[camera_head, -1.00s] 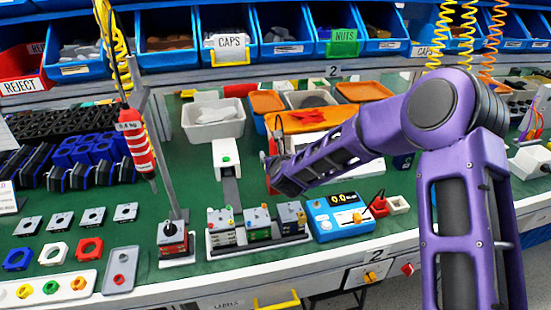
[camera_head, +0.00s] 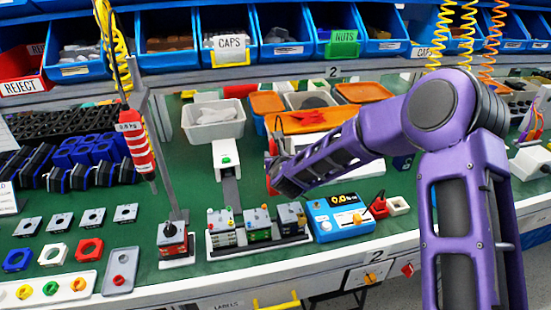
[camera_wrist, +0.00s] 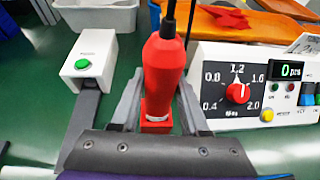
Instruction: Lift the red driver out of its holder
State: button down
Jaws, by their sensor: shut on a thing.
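The red driver (camera_wrist: 163,75) stands upright between the two grey fingers of my gripper (camera_wrist: 158,98) in the wrist view, a black cord rising from its top. My gripper is shut on its body. A red block (camera_wrist: 155,127) shows at the driver's lower end and looks like its holder; I cannot tell how deep the driver sits in it. In the head view, a red strip of the driver (camera_head: 269,172) shows at the end of my purple arm, and the forearm hides much of that spot.
A white unit with a green button (camera_wrist: 83,65) stands to the left. A white control box with a red dial (camera_wrist: 237,93) stands close on the right. In the head view, a blue meter box (camera_head: 338,222) and a striped hanging tool (camera_head: 138,147) stand nearby.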

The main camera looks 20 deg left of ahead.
notch_tip(320, 180, up, 10)
jog(key=shift+r+p, duration=0.1)
jog(key=shift+p, duration=0.35)
jog(key=c, duration=1.1)
grip_release()
grip_shut()
